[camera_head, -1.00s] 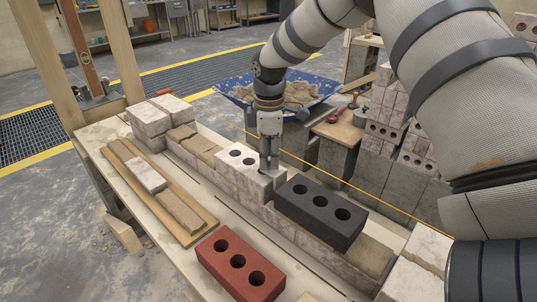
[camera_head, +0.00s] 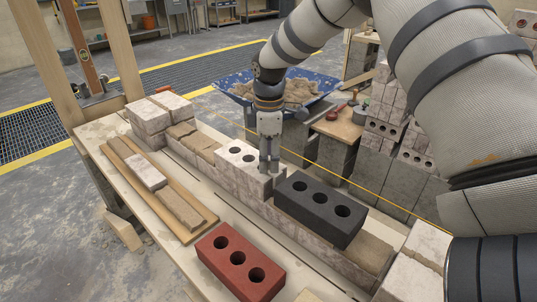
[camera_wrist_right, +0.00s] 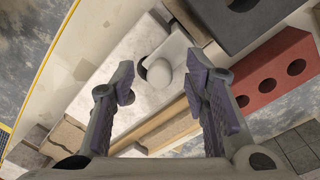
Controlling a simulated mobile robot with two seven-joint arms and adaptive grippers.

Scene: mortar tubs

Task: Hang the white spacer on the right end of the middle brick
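The middle brick (camera_head: 229,158) is pale, with round holes in its top, and sits on the wall left of the charcoal brick (camera_head: 319,207). My right gripper (camera_head: 269,166) is just above its right end. In the right wrist view the gripper (camera_wrist_right: 163,90) has its purple-padded fingers well apart. The white spacer (camera_wrist_right: 174,47), a pale grey-white rounded piece, shows beyond them at the brick's right end, near the charcoal brick. It looks free of the fingers; how its underside sits is hidden. In the head view I cannot make the spacer out. My left gripper is not in view.
A red brick (camera_head: 240,262) lies on the front plank. A board (camera_head: 134,160) with small pieces lies at the left. A yellow string line (camera_head: 385,184) runs behind the wall. A blue mortar tub (camera_head: 325,87) and brick stacks (camera_head: 382,140) stand behind.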

